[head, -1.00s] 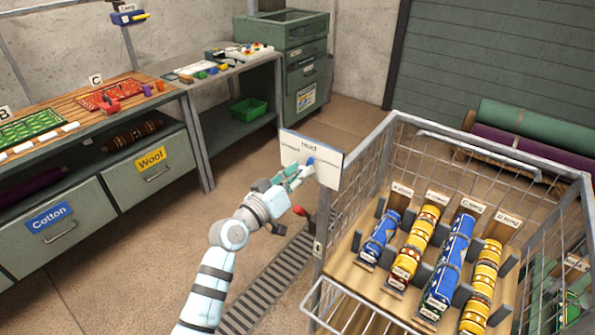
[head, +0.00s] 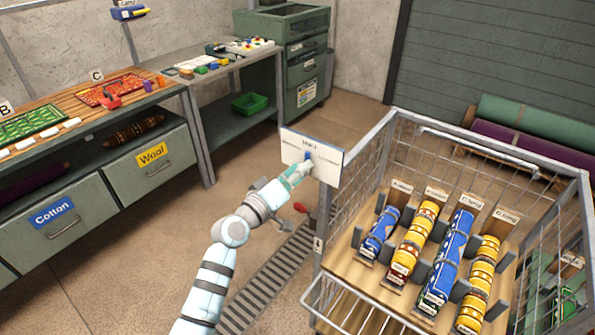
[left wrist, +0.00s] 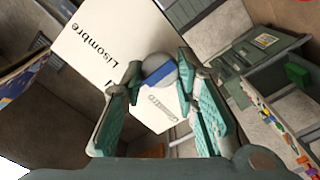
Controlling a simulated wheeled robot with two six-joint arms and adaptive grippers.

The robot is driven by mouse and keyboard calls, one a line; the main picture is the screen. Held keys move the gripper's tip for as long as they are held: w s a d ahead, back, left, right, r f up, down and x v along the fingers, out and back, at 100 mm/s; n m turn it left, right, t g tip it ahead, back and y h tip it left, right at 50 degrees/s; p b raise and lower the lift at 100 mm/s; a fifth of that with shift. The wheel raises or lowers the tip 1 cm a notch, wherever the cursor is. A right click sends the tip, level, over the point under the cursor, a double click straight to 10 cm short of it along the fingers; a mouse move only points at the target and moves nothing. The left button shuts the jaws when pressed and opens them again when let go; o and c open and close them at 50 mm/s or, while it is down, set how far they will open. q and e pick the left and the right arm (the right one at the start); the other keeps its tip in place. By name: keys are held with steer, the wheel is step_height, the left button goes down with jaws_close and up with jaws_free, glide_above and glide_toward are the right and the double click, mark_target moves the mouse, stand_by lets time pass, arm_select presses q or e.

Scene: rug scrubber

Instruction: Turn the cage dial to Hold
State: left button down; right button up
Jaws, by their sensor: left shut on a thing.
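The cage dial (left wrist: 160,72) is a round grey knob with a blue stripe, and my left gripper (left wrist: 157,82) is shut on it. In the head view the dial's blue part (head: 308,156) shows just past my left fingertips (head: 298,174). It sits on a white label panel (head: 325,171) at the cage's upper left corner. The word Hold (head: 309,144) is at the panel's top middle, with smaller words to either side. The panel in the left wrist view (left wrist: 100,42) reads "Lisombre" on one side. My fingers partly hide the dial, so I cannot tell exactly where it points. My right gripper is not in view.
The wire cage (head: 430,135) holds several blue and yellow rolls on a wooden board (head: 345,263). A bench with Cotton and Wool drawers (head: 155,165) stands at the left. A red-ended lever (head: 300,207) is below the panel. A floor grate (head: 270,280) lies beside the cage.

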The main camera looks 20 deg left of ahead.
arm_select(q)
steer(key=c, duration=1.3)
jaws_free()
steer(key=shift+w, duration=0.1)
steer(key=v, duration=1.2)
steer(key=shift+d, duration=0.1)
